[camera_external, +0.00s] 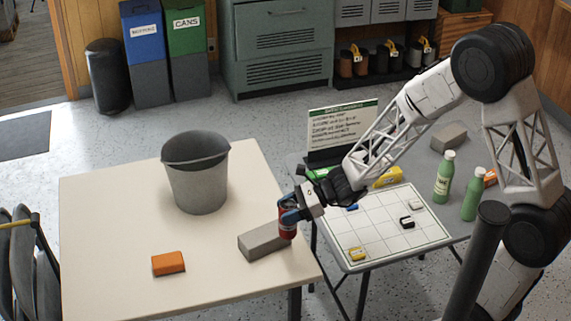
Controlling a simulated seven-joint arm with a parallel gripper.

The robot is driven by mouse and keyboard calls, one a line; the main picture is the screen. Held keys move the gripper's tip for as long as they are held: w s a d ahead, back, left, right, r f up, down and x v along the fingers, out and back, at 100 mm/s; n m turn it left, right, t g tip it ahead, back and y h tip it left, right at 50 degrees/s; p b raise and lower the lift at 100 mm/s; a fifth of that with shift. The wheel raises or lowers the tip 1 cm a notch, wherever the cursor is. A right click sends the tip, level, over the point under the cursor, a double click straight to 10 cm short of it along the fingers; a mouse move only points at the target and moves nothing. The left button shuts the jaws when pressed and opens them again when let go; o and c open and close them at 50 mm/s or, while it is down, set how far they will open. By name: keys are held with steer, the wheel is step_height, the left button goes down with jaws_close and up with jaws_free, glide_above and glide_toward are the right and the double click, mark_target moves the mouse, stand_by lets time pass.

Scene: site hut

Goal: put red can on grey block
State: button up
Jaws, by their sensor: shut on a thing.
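The red can (286,230) is held in my gripper (287,215), which is shut on it. The can is upright, at the right end of the grey block (261,243). The grey block lies on the cream table (110,230) near its right edge. The can overlaps the block's right end in this view, and I cannot tell whether it touches the block's top. My gripper hides the upper part of the can.
A grey bucket (198,185) stands behind the block, and an orange block (168,263) lies to its left. The grey table at right holds a white grid board (390,232), green bottles (444,178) and another grey block (449,137). The cream table's left side is clear.

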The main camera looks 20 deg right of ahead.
steer(key=w+a, duration=0.5)
steer(key=w, duration=0.2)
steer(key=shift+w+f, duration=0.15)
steer(key=shift+f, duration=0.25)
steer(key=shift+f, duration=1.75)
steer(key=shift+f, duration=0.1)
steer(key=o, duration=1.1)
steer(key=v, duration=1.2)
